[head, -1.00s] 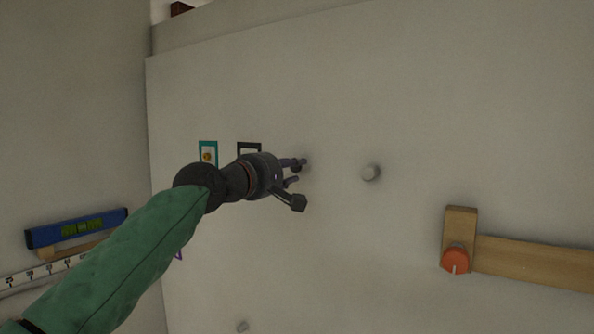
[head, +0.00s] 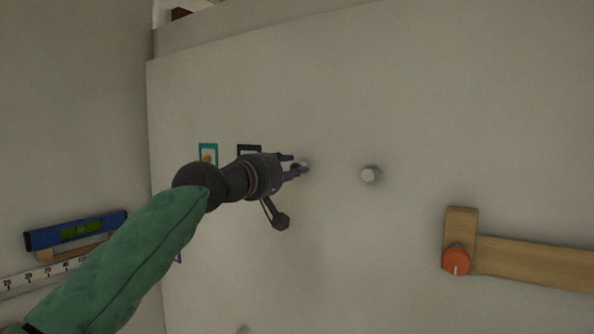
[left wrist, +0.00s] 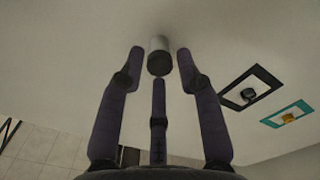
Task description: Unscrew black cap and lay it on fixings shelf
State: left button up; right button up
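A pale cylinder with a dark end (left wrist: 159,60) stands out from the wall between my fingertips in the left wrist view; the dark end looks like the black cap, but shade makes this uncertain. My left gripper (head: 297,164) is at the wall in the head view. It also shows in the left wrist view (left wrist: 160,62), with three fingers spread around the cylinder and visible gaps beside it. The gripper mostly hides the cylinder in the head view. I cannot pick out a fixings shelf. My right gripper is not in view.
A pale peg (head: 370,174) stands right of my gripper. A wooden bar (head: 530,262) with an orange knob (head: 456,261) is farther right. A teal frame (head: 208,153) and black frame (left wrist: 250,87) are beside it. A blue level (head: 76,230) is left.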

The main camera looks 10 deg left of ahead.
pick_arm(q)
grip_shut()
jog(key=n+p, duration=0.1)
jog(key=n, duration=0.2)
jog(key=shift+s+r+n+p, duration=0.1)
jog(key=shift+r+n+p, duration=0.1)
jog(key=shift+n+p, duration=0.2)
jog(key=shift+n, duration=0.7)
jog(key=shift+n+p, duration=0.45)
jog(key=shift+n, duration=0.55)
jog(key=n, duration=0.2)
jog(key=shift+a+n, duration=0.1)
jog(key=shift+n, duration=0.3)
